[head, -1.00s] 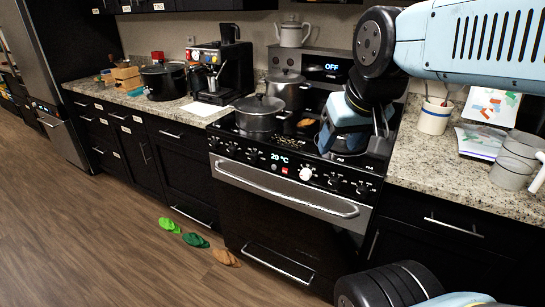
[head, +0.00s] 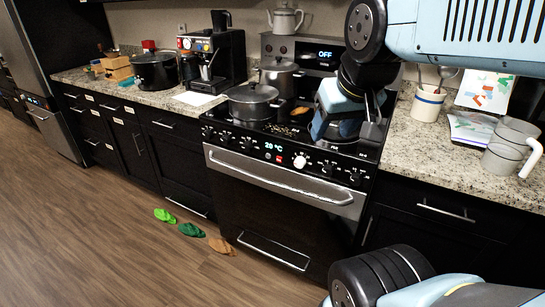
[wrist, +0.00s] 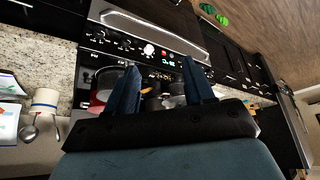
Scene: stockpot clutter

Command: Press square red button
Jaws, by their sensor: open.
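The square red button (head: 279,158) is a small red patch on the stove's front control panel. It sits just below the blue 20 °C display (head: 275,147) and left of the white knob (head: 299,162). In the head view my gripper is above the right side of the cooktop, behind the panel and apart from the button.
A lidded pot (head: 252,101) stands on the cooktop, with another pot (head: 279,75) behind it. A red pot (wrist: 103,86) shows beside a finger in the wrist view.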

